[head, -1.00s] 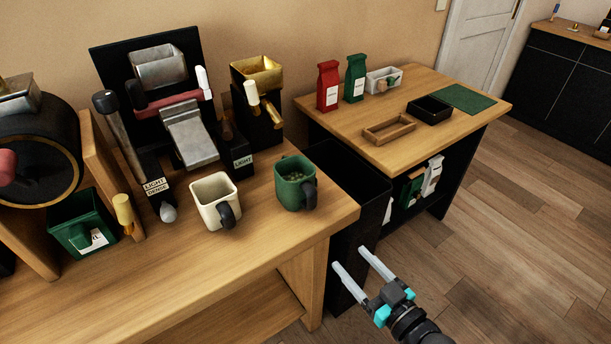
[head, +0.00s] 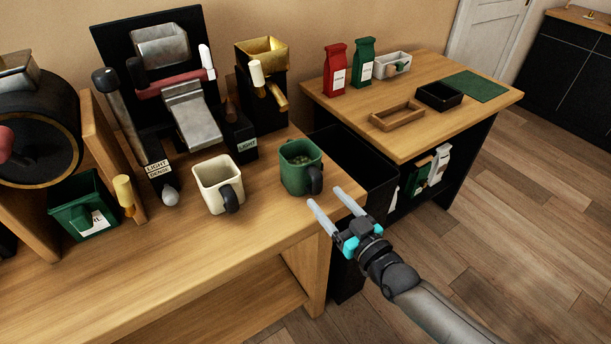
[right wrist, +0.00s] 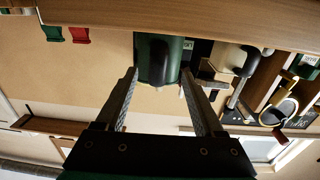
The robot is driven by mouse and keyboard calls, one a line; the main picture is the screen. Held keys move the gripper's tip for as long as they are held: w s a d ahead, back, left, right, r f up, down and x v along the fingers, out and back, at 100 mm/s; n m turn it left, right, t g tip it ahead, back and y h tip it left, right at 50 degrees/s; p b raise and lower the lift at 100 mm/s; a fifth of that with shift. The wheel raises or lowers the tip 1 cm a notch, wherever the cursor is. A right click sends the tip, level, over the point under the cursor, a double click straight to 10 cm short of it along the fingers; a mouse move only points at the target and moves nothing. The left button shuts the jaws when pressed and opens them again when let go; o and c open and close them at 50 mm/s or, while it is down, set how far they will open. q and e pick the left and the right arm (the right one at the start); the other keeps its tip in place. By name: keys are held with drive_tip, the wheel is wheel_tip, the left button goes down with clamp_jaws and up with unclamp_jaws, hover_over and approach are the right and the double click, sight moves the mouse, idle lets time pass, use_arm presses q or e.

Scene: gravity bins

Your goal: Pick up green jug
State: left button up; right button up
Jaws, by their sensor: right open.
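The green jug (head: 297,171) stands upright on the right end of the wooden bench, with a black handle towards the front right and greenish bean-like contents inside. My right gripper (head: 328,199) is open and empty, just in front and to the right of the jug, with its fingers pointing towards it. In the right wrist view, the picture is upside down and the jug (right wrist: 157,62) appears beyond and between the fingertips of my right gripper (right wrist: 158,78). I see no contact. My left gripper is not in view.
A cream jug (head: 214,180) with a black handle stands left of the green jug. A black machine (head: 190,115) and a gold hopper (head: 262,52) stand behind. A black bin (head: 362,165) stands between the bench and the second table (head: 400,140). The bench's front is clear.

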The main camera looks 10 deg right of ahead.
sight(319, 189)
drive_tip(key=shift+b+x, duration=0.6)
drive_tip(key=shift+x, duration=2)
drive_tip(key=shift+d+f, duration=0.1)
clamp_jaws()
